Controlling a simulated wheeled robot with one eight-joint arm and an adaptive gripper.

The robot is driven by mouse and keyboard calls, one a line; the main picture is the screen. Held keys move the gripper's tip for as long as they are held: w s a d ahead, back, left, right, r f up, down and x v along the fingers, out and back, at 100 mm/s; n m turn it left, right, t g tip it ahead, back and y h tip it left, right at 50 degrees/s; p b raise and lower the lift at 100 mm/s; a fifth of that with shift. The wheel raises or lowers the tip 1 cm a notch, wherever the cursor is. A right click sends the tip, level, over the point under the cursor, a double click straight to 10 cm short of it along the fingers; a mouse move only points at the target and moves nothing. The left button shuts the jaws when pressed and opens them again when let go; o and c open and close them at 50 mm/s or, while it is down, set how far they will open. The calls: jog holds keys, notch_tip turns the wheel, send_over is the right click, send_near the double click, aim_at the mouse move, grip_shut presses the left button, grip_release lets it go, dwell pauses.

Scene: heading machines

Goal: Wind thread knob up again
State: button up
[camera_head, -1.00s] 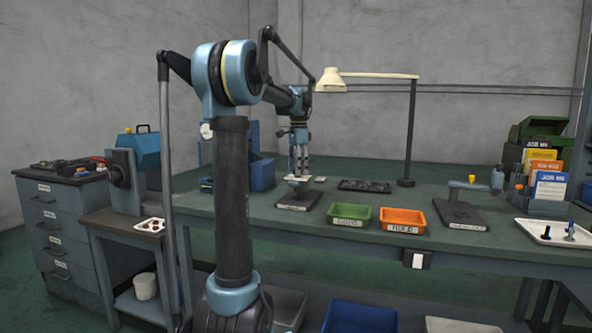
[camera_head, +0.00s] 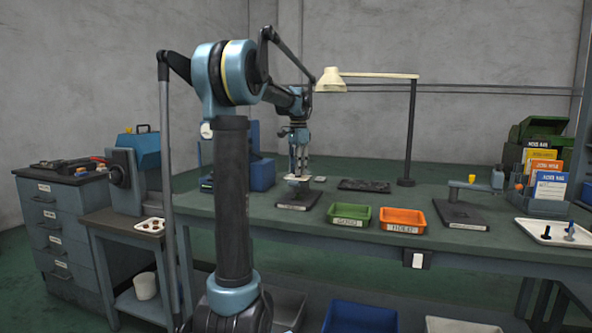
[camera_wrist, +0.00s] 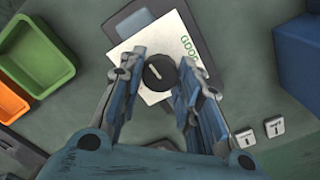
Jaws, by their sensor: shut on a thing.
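The thread knob (camera_wrist: 159,72) is a dark round knob with a pale pointer line, seen from above in the wrist view. In the head view my gripper (camera_head: 299,165) points straight down over this gauge, and the knob is too small to make out between the fingers.
A green tray (camera_head: 349,221) and an orange tray (camera_head: 402,228) stand right of the gauge. A blue box (camera_head: 262,174) is behind to its left. A lamp (camera_head: 410,135) and a second gauge (camera_head: 461,214) stand farther right. Two small pale blocks (camera_wrist: 246,138) lie near my gripper.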

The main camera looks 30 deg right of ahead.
jog(key=n, duration=0.9)
jog(key=shift+n, duration=0.4)
jog(key=n, duration=0.4)
jog(key=shift+c, duration=0.2)
jog(key=shift+n, duration=2.2)
jog(key=o, duration=1.1)
jog(key=shift+r, duration=0.15)
notch_tip(320, 180, up, 12)
jog(key=shift+f, duration=0.2)
